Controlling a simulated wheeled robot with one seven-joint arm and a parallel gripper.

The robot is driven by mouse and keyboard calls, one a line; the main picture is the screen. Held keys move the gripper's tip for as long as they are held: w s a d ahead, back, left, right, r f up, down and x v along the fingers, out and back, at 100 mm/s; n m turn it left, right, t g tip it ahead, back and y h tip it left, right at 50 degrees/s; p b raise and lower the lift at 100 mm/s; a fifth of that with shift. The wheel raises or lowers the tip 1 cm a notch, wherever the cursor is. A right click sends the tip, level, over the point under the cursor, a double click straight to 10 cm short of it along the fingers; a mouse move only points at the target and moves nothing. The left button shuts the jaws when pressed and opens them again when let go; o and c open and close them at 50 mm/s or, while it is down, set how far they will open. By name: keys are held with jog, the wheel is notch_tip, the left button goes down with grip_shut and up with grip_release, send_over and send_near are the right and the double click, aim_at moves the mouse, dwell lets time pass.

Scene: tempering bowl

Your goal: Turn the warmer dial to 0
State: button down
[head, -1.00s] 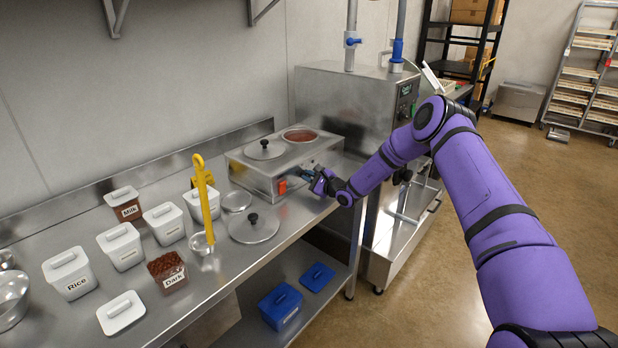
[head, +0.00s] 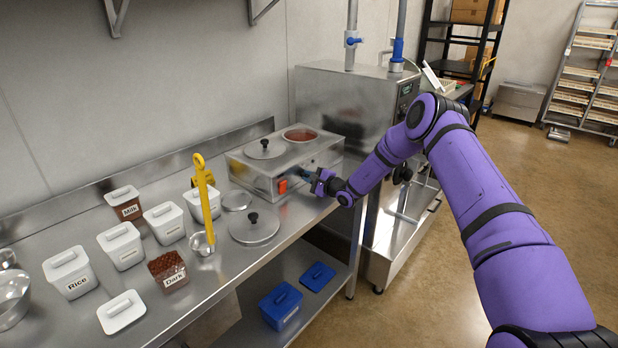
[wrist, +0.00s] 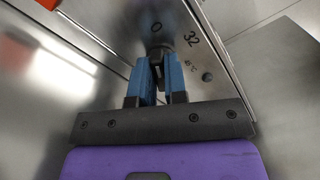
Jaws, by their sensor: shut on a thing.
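The warmer (head: 262,178) is a steel box at the back of the counter, with one lidded well and one open well of brown chocolate. Its dial (wrist: 161,52) is a small dark knob on the front panel, beside the printed marks 0 and 32. My gripper (wrist: 163,68) is shut on the dial, its blue fingers on either side of it. In the head view my gripper (head: 307,176) is at the warmer's front face. The fingers hide much of the dial, so I cannot tell its exact setting.
An orange-red switch (head: 282,186) is on the warmer's front, left of my gripper. A loose lid (head: 254,226), a ladle with a yellow handle (head: 205,200) and several white-lidded tubs (head: 120,245) stand on the counter (head: 215,285).

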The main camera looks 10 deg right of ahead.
jog(key=shift+f, duration=0.1)
jog(key=c, duration=1.2)
grip_release()
jog(key=shift+o, duration=0.2)
jog(key=v, duration=1.1)
jog(key=shift+a, duration=0.1)
